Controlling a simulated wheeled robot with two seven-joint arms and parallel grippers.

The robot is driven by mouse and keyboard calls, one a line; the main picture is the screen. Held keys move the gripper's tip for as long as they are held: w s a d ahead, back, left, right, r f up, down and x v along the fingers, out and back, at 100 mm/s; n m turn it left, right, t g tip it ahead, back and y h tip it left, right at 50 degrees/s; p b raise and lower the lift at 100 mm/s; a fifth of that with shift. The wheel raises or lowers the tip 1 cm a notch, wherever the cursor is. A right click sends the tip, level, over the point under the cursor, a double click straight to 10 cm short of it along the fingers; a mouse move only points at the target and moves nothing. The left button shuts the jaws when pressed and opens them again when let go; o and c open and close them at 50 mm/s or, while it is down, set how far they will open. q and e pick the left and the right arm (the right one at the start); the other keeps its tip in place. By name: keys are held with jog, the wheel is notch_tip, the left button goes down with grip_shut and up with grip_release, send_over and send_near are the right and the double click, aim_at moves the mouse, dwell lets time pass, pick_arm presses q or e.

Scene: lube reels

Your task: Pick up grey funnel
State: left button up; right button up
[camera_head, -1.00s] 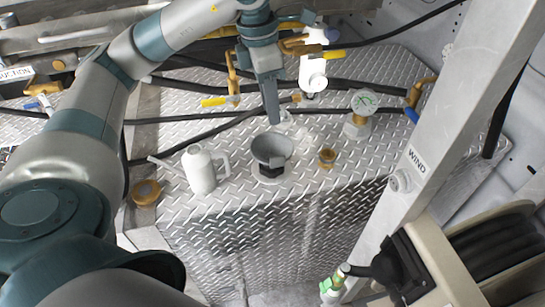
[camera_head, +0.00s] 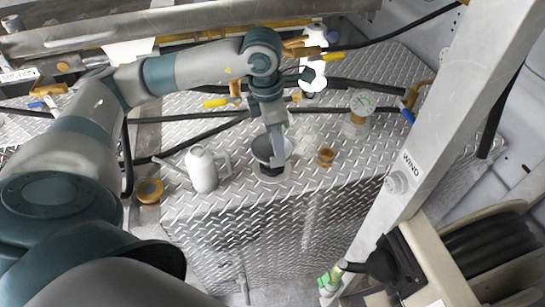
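My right gripper is not in view.
A white jug (camera_head: 202,170) with a spout stands just left of the funnel. A small brass fitting (camera_head: 325,157) and a pressure gauge (camera_head: 361,104) stand to the right. Black hoses (camera_head: 205,133) cross behind. A hose reel (camera_head: 480,250) and a slanted post (camera_head: 440,120) fill the right.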

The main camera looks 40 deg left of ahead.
pick_arm(q)
jog(key=shift+f+p, duration=0.85)
jog(key=shift+p, duration=0.05)
notch_tip(320, 180, down, 2)
jog(key=shift+w+f+p, duration=0.1)
jog(key=shift+w+p, duration=0.05)
jog(key=shift+p, duration=0.4)
jog(key=shift+w+f, duration=0.1)
jog(key=shift+f, duration=0.55)
grip_shut()
